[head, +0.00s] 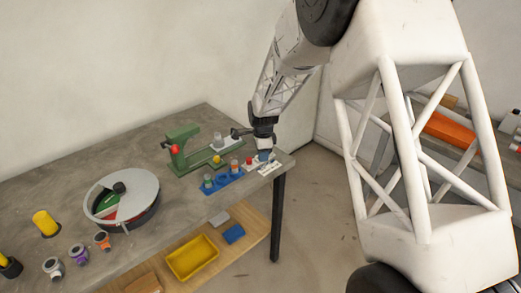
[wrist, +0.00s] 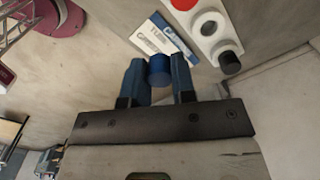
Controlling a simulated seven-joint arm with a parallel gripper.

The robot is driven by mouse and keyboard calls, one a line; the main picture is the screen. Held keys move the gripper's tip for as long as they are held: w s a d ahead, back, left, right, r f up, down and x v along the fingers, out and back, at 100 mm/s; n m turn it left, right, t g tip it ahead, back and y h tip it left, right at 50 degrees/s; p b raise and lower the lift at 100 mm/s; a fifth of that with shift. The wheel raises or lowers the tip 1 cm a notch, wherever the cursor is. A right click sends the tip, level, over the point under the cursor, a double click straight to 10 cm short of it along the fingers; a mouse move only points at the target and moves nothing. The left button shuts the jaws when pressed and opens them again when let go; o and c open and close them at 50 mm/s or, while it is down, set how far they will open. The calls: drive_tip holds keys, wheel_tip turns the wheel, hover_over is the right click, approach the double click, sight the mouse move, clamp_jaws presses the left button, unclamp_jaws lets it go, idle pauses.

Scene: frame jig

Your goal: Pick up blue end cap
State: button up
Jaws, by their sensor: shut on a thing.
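The blue end cap (wrist: 159,71) is a short blue cylinder. In the wrist view it sits between the two blue fingers of my gripper (wrist: 159,79), which is shut on it. In the head view my gripper (head: 264,155) points down over the right end of the table, near the white card. The cap cannot be made out clearly there, and its height above the table is hard to tell.
A printed white card (wrist: 147,38) lies just beyond the fingers. The blue tray (head: 214,190), green fixture (head: 181,157) and round turntable (head: 146,184) stand to the left.

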drive_tip(key=s+d+r, duration=0.1)
drive_tip(key=s+d, duration=0.1)
drive_tip(key=s, duration=0.7)
drive_tip(key=shift+s+d, duration=0.4)
drive_tip(key=shift+r, duration=0.15)
idle(0.3)
drive_tip(key=shift+r, duration=0.85)
drive_tip(key=w+a+r, duration=0.3)
drive_tip(key=w+a, duration=0.8)
drive_tip(key=w+a+r, duration=0.3)
drive_tip(key=w+a, duration=0.8)
drive_tip(key=shift+a, duration=0.2)
